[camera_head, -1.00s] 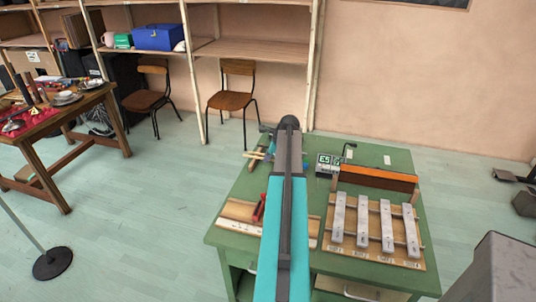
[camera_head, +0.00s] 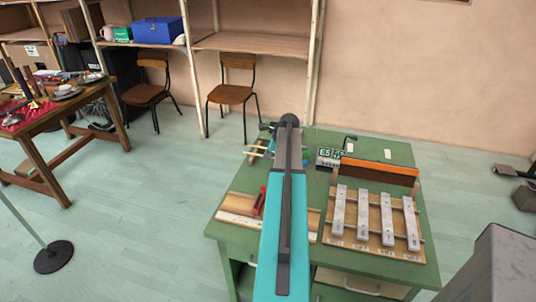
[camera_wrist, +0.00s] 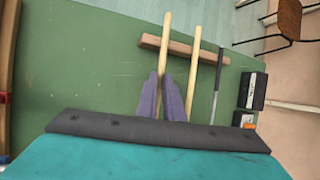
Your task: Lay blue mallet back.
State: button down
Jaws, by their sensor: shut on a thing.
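My gripper (camera_wrist: 160,98) is shut on a pale wooden stick (camera_wrist: 164,50), which I take to be the blue mallet's handle. Its head is out of sight in the wrist view. The stick passes over a wooden rest bar (camera_wrist: 180,47) on the green table; I cannot tell whether it touches the bar. A second pale stick (camera_wrist: 194,62) crosses the bar just to the right, partly behind the right finger. A dark thin rod (camera_wrist: 217,85) lies further right. In the head view my arm hides the gripper, and pale stick ends (camera_head: 257,152) show left of it.
The green table (camera_head: 310,178) carries a metal-bar instrument (camera_head: 375,218), an orange-brown bar (camera_head: 379,171), a small display box (camera_head: 327,157) and a wooden board with a red piece (camera_head: 259,201). Bare green tabletop lies left of the sticks in the wrist view. Chairs stand behind.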

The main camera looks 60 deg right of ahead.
jog(key=shift+f, duration=0.2)
dwell(0.3)
jog(key=c, duration=1.8)
grip_release()
jog(key=b+v, duration=0.2)
jog(key=v, duration=1.1)
jog(key=shift+s+a+r, duration=0.1)
jog(key=shift+s+r, duration=0.05)
jog(key=shift+r, duration=0.2)
